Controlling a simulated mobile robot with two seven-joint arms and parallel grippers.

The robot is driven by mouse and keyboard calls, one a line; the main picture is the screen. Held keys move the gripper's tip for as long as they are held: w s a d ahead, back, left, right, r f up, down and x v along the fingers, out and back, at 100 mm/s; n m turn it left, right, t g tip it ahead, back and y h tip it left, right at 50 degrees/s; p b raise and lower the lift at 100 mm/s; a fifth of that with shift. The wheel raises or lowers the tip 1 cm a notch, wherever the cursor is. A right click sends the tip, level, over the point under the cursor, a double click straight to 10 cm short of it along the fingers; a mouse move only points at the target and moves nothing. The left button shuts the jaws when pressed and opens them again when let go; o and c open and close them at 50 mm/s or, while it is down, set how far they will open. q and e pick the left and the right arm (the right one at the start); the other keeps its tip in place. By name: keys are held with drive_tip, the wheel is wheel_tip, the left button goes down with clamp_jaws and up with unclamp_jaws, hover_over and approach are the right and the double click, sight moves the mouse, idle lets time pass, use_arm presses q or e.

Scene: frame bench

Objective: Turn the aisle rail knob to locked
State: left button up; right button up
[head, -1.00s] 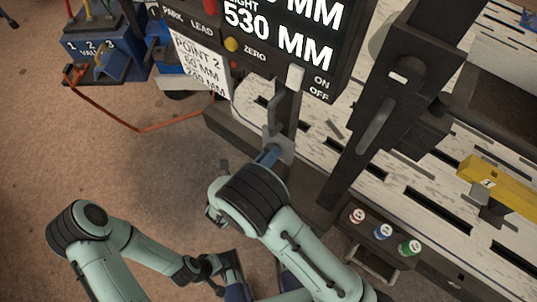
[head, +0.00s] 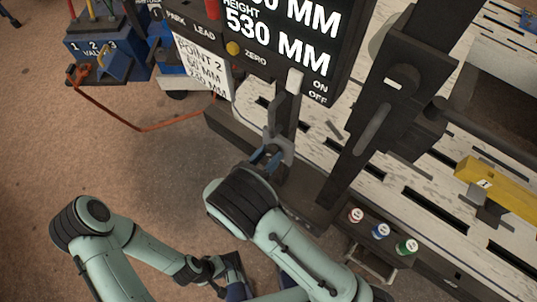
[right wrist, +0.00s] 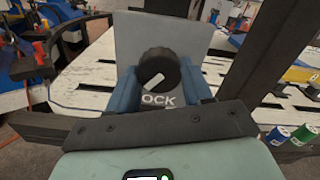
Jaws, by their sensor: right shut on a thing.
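The aisle rail knob (right wrist: 158,68) is round, black and ribbed, on a grey plate (right wrist: 185,38) in the right wrist view. Its white pointer mark slants toward the lower left. Below it the letters "OCK" show; the rest of that word is hidden. My right gripper (right wrist: 160,92) has a blue finger on each side of the knob and is shut on it. In the head view my right gripper (head: 268,157) is at the grey bracket (head: 283,147), and the knob is hidden there. My left gripper (head: 236,284) is low in the head view, partly cut off; its jaws are unclear.
A display box (head: 285,45) reading 530 MM hangs just above the bracket, with a white card (head: 203,68) at its left. A dark upright post (head: 375,125) stands to the right. Red, blue and green small cylinders (head: 381,231) stand in a holder at the lower right.

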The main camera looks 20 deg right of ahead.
drive_tip(key=m, duration=0.6)
drive_tip(key=shift+f, duration=0.1)
drive_tip(key=shift+m+b, duration=0.3)
drive_tip(key=shift+m, duration=0.7)
use_arm(q)
drive_tip(key=shift+w+a+f, duration=0.15)
drive_tip(key=shift+w+f, duration=0.25)
drive_tip(key=shift+f, duration=0.1)
use_arm(e)
drive_tip(key=shift+w+a+m, duration=0.1)
drive_tip(key=shift+m, duration=1)
drive_tip(key=o, duration=1)
drive_tip(key=shift+o, duration=0.2)
